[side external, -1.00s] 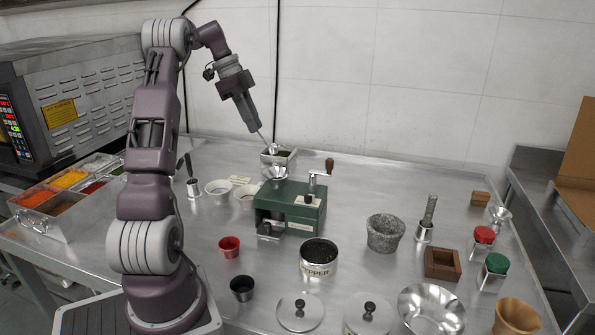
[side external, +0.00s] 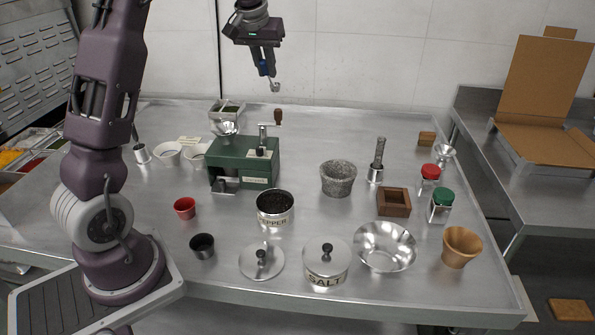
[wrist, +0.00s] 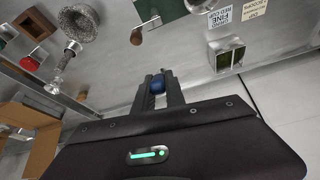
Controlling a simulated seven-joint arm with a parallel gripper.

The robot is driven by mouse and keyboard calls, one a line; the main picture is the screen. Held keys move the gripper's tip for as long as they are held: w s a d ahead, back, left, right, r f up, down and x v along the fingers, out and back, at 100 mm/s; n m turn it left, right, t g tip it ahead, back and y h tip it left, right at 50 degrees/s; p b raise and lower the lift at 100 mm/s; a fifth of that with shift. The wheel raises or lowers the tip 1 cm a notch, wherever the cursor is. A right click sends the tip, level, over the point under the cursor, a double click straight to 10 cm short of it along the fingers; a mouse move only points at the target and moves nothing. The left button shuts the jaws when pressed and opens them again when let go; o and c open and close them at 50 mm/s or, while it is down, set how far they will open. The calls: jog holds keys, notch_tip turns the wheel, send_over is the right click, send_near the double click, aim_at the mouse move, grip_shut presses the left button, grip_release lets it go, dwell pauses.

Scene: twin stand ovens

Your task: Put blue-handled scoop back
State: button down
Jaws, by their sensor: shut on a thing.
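My gripper (side external: 266,70) hangs high above the back of the steel table, in front of the wall. It is shut on the blue-handled scoop (side external: 275,86), whose small silver bowl hangs below the fingers. In the wrist view, the blue handle (wrist: 158,87) sits between my two dark fingers (wrist: 158,78). The scoop's bowl is not clear there. A small open metal box (side external: 236,106) with dark green contents stands at the back of the table, below and left of the scoop; it also shows in the wrist view (wrist: 226,57).
The green grinder (side external: 243,165) with its crank stands below. The stone mortar (side external: 338,178), pepper tin (side external: 275,208), salt tin (side external: 326,262), wooden box (side external: 394,202) and jars (side external: 440,207) spread to the right and front. The back middle of the table is clear.

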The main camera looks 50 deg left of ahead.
jog(key=w+d+r+n+g+y, duration=0.1)
jog(key=w+d+r+n+g, duration=0.1)
jog(key=w+d+n, duration=0.4)
jog(key=f, duration=1.6)
jog(key=d+f, duration=0.1)
jog(key=f, duration=0.8)
jog(key=shift+s, duration=0.35)
jog(key=shift+f, duration=0.1)
jog(key=c, duration=1.4)
grip_release()
